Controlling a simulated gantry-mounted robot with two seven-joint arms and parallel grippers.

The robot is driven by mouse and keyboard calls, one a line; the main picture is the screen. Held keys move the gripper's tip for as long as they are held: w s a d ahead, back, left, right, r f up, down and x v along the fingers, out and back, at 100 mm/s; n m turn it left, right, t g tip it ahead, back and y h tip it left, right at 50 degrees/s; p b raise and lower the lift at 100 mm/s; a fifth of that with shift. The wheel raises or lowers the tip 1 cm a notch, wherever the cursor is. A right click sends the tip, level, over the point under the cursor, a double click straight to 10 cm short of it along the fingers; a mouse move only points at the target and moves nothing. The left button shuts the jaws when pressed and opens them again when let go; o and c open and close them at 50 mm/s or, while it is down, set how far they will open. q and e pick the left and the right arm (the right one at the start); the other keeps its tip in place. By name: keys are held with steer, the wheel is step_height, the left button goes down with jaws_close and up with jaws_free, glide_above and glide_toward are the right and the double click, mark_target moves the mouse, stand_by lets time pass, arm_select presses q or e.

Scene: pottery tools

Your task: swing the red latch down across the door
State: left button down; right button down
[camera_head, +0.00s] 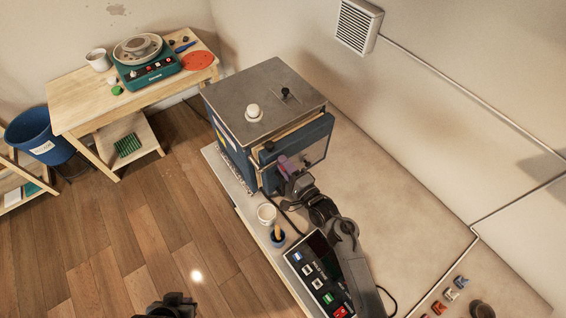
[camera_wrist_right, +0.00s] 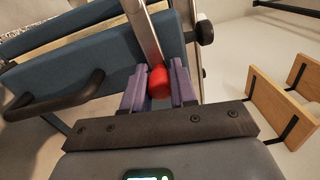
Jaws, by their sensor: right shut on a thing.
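The blue kiln (camera_head: 233,147) stands on a bench, with its blue door (camera_head: 312,138) on the side facing my right arm. A pale strip shows between body and door in the head view. In the right wrist view the door (camera_wrist_right: 90,62) has a black bar handle (camera_wrist_right: 55,97) at the left. The latch is a grey metal bar (camera_wrist_right: 143,30) ending in a red knob (camera_wrist_right: 158,82). My right gripper (camera_wrist_right: 159,88) is shut on that knob, one purple finger each side. In the head view my right gripper (camera_head: 286,165) hides the knob. My left gripper is not clearly shown.
A wooden table (camera_head: 75,107) with a pottery wheel stands at the back left. Wooden shelves (camera_wrist_right: 285,105) show at the right wrist view's right.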

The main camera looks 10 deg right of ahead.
steer(key=shift+a+r+m, duration=0.1)
steer(key=shift+a+m, duration=0.05)
steer(key=shift+m, duration=0.25)
steer(key=c, duration=1.1)
jaws_free()
steer(key=shift+o, duration=1)
steer(key=shift+f, duration=0.3)
steer(key=b+v, duration=0.1)
steer(key=v, duration=0.9)
steer(key=shift+s+d, duration=0.3)
